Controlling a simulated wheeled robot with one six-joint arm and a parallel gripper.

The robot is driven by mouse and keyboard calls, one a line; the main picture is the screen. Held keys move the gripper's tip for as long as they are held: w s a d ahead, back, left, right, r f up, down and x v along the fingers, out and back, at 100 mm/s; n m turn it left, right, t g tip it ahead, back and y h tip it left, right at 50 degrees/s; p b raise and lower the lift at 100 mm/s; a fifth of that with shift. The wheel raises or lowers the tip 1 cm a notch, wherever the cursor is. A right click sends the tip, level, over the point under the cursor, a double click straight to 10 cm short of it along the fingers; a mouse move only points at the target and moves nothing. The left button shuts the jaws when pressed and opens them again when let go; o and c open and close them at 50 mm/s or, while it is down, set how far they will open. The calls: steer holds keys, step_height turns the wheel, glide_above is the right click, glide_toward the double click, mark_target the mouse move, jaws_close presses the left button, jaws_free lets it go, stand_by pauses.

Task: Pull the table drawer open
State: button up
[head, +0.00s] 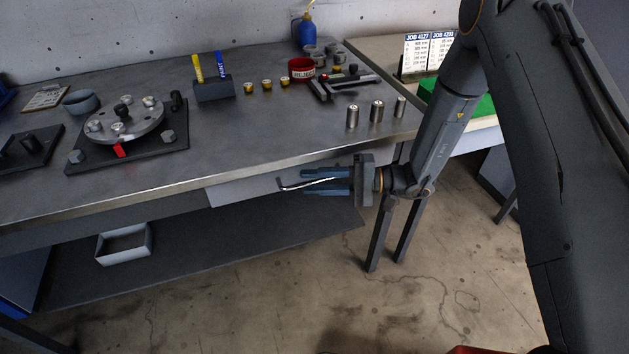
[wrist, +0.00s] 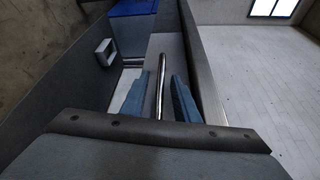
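The table drawer (head: 240,190) has a light grey front under the tabletop's front edge; it looks shut, and it also shows in the wrist view (wrist: 171,45). Its curved metal bar handle (head: 290,187) is partly hidden by my gripper in the head view. In the wrist view the handle (wrist: 161,75) runs lengthwise between my two blue fingers. My gripper (head: 306,181) is open, with one finger on each side of the handle. The wrist view shows gaps between the handle and both fingers.
The steel table (head: 250,130) carries a rotor fixture (head: 125,125), several metal cylinders (head: 376,111), a red reject bin (head: 302,68) and a pen block (head: 214,90). A lower shelf (head: 210,260) holds a white box (head: 124,244). The floor in front is clear.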

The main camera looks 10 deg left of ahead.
jaws_close()
steer(key=shift+s, duration=0.1)
steer(key=s+d+p, duration=0.3)
steer(key=s+d, duration=0.3)
steer(key=s, duration=0.4)
steer(key=s+d+p, duration=0.3)
steer(key=s+d, duration=0.3)
steer(key=s, duration=0.4)
steer(key=shift+s+d, duration=0.15)
steer(key=shift+d, duration=0.15)
steer(key=shift+o, duration=0.3)
jaws_free()
steer(key=w+d+b, duration=0.1)
steer(key=d, duration=0.6)
steer(key=shift+w+d+r, duration=0.15)
steer(key=shift+d+r, duration=0.15)
steer(key=shift+d, duration=0.1)
